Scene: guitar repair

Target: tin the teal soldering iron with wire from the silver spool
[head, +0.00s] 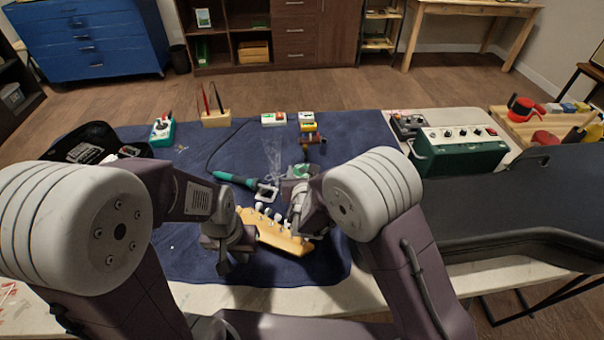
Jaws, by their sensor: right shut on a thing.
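The teal soldering iron (235,179) lies on the blue mat (190,268), its cable running back and its front end at a small silver frame (267,192). Pale smoke (274,152) rises near that end. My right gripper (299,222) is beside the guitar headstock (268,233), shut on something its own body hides. My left gripper (228,262) hangs over the mat left of the headstock, with no thing visible in it; its finger gap is unclear. I cannot pick out the silver spool with certainty; a small greenish round thing (299,171) lies behind my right gripper.
A teal meter (162,130), a wooden holder (216,118) with upright tools and small boxes (274,119) stand at the mat's back. A green amplifier (459,150) and a black case (510,203) fill the right. The mat behind the iron is mostly clear.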

